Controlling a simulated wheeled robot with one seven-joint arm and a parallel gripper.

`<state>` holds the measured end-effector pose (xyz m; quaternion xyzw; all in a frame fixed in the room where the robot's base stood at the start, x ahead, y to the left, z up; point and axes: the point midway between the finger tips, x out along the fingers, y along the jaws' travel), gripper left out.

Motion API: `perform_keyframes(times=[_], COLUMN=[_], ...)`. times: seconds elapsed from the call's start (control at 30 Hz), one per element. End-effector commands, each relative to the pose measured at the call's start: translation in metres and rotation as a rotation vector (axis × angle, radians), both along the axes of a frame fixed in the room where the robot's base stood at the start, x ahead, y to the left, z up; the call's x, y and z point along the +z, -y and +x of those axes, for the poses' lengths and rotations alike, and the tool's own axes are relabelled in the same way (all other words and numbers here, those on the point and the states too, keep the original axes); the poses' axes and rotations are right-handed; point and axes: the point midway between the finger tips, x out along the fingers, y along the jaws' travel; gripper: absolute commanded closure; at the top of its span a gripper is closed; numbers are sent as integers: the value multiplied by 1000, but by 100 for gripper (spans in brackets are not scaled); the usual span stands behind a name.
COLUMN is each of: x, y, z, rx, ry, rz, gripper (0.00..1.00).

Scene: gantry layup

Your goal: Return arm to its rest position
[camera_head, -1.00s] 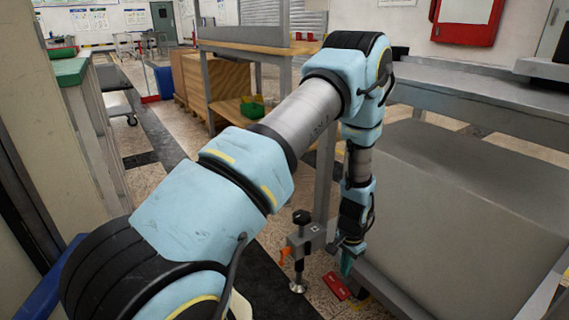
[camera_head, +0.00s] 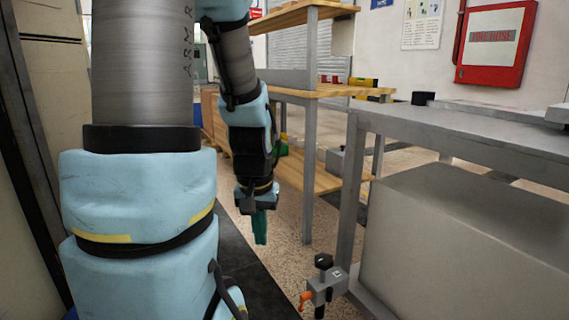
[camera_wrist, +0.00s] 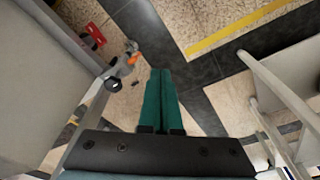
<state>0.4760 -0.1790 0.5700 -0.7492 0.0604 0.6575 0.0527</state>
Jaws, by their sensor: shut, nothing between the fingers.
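My gripper (camera_head: 260,226) hangs pointing down in the head view, left of the grey bench and above the floor. Its teal fingers are together and empty. In the wrist view my gripper (camera_wrist: 160,75) shows the two teal fingers side by side against the dark floor strip, with nothing between them. My arm fills the left of the head view, its upper part cut off by the top edge.
A grey bench (camera_head: 440,116) with a large grey box (camera_head: 470,240) under it stands at right. A clamp with an orange handle (camera_head: 325,283) is on its leg. Wooden shelving (camera_head: 330,90) stands behind. A red object (camera_wrist: 95,34) lies on the floor. A red fire hose cabinet (camera_head: 494,42) hangs on the wall.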

Motion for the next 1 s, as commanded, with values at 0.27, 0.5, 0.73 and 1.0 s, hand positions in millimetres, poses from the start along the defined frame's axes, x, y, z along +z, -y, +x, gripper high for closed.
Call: perform_keyframes(times=[0.27,0.5,0.73,1.0], x=[50,105,177,259], y=[-16,-15,-15,-15], z=[-17,-17,-17,-17], rx=[63,61,61,61], ry=[8,8,8,8], rz=[-5,-4,-4,-4], gripper=[100,100,100,100])
